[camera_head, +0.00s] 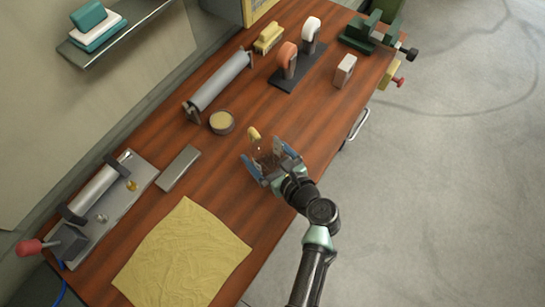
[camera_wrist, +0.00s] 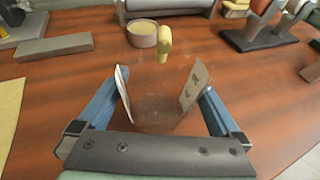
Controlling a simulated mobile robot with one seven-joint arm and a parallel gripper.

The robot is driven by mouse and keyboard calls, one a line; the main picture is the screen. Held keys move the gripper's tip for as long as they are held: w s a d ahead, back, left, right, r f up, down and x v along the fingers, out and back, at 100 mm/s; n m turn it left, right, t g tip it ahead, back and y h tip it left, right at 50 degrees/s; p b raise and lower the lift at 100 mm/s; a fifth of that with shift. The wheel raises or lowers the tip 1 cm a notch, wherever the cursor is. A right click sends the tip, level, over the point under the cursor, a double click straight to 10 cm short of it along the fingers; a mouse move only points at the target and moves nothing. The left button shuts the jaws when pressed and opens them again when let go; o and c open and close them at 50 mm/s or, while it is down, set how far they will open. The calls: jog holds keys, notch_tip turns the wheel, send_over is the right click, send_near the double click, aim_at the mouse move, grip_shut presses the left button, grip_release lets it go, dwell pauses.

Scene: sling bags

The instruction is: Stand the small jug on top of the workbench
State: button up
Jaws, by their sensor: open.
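The small jug looks clear and see-through, with a yellow handle (camera_head: 254,134). It appears to stand upright on the wooden top of the workbench (camera_head: 222,172). In the wrist view its yellow handle (camera_wrist: 164,42) points away from me, and its faint clear body (camera_wrist: 160,103) lies between my fingers. My gripper (camera_head: 268,163) is open around the jug, low over the bench; in the wrist view both fingers (camera_wrist: 159,88) stand apart on either side. The clear body is hard to make out, so I cannot tell whether a finger touches it.
A round tin (camera_head: 222,122) sits just beyond the jug. A grey bar (camera_head: 178,168) and a yellow cloth (camera_head: 183,257) lie to the left.

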jog(key=v, duration=1.2)
jog(key=shift+r, duration=0.1)
jog(key=w+d+r+n+t+h, duration=0.1)
jog(key=w+r+n+t+h, duration=0.1)
jog(key=w+r+n, duration=0.55)
jog(key=w+r+n+t+h, duration=0.15)
jog(key=r+n, duration=0.25)
jog(key=r, duration=0.7)
jog(key=w+d+r+n+t+h, duration=0.1)
jog(key=w+r+n, duration=0.45)
jog(key=r, duration=0.35)
jog(key=s+a+r+n+t+h, duration=0.1)
jog(key=a+r+n+t, duration=0.15)
jog(key=r, duration=0.55)
jog(key=a+r+n+t, duration=0.15)
jog(key=r+n, duration=0.25)
jog(key=r, duration=0.5)
jog(key=s+a+r+n+t+h, duration=0.1)
jog(key=s+r+n+t, duration=0.2)
jog(key=s+r, duration=0.3)
jog(key=s+a+r+n+t, duration=0.2)
jog(key=s+r+n+t, duration=0.1)
jog(key=r, duration=0.9)
jog(key=s+t, duration=0.1)
jog(key=s, duration=0.1)
jog(key=shift+s+h, duration=0.35)
